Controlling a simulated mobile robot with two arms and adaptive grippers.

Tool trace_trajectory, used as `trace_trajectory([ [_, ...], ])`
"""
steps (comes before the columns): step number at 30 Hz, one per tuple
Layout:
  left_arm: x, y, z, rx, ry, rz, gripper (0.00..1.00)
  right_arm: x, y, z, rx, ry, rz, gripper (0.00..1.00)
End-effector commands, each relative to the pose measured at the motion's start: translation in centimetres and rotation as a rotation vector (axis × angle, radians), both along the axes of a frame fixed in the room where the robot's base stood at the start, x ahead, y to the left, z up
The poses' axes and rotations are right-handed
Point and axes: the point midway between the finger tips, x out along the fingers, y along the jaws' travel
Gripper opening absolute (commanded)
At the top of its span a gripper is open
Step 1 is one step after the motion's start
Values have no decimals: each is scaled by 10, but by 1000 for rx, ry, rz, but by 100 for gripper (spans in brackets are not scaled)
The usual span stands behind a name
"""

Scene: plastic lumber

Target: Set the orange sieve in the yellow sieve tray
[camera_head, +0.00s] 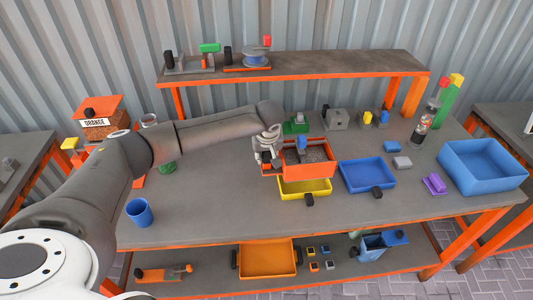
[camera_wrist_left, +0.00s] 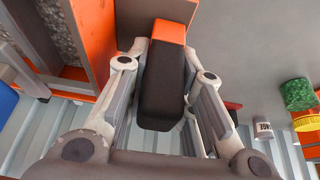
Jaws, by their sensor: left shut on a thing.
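The orange sieve (camera_head: 312,171) is a square box with grey granules inside. My left gripper (camera_head: 270,157) is at its left side, shut on the sieve's black handle. In the left wrist view the black handle (camera_wrist_left: 163,85) with its orange stem lies between the fingers (camera_wrist_left: 165,75), and the orange sieve wall (camera_wrist_left: 92,35) is at upper left. The yellow sieve tray (camera_head: 305,189) shows just below and in front of the sieve, its back part hidden by it. I cannot tell whether sieve and tray touch. My right gripper is not in view.
A blue tray (camera_head: 368,176) lies just right of the yellow one. Small green and grey blocks (camera_head: 337,119) stand behind the sieve. A bottle (camera_head: 424,121) and a large blue bin (camera_head: 482,166) are at right. A blue cup (camera_head: 139,212) stands front left. The front middle table is clear.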

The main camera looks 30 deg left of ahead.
Motion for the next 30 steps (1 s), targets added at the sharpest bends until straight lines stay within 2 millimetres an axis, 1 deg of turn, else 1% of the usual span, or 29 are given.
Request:
trace_trajectory([
  [1,1,0,-4,-1,-3,0,0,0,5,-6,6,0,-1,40],
  [3,1,0,-8,-1,-4,0,0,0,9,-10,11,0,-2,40],
  [5,1,-1,-12,-1,-3,0,0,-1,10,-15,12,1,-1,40],
  [17,0,-1,-37,-1,-3,-1,0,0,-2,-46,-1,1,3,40],
  [20,0,-1,-39,-3,-2,1,0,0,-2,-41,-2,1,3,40],
  [24,1,-1,-44,-3,-3,0,0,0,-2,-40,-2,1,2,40],
  [30,1,-1,-45,-2,-4,0,0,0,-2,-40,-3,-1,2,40],
])
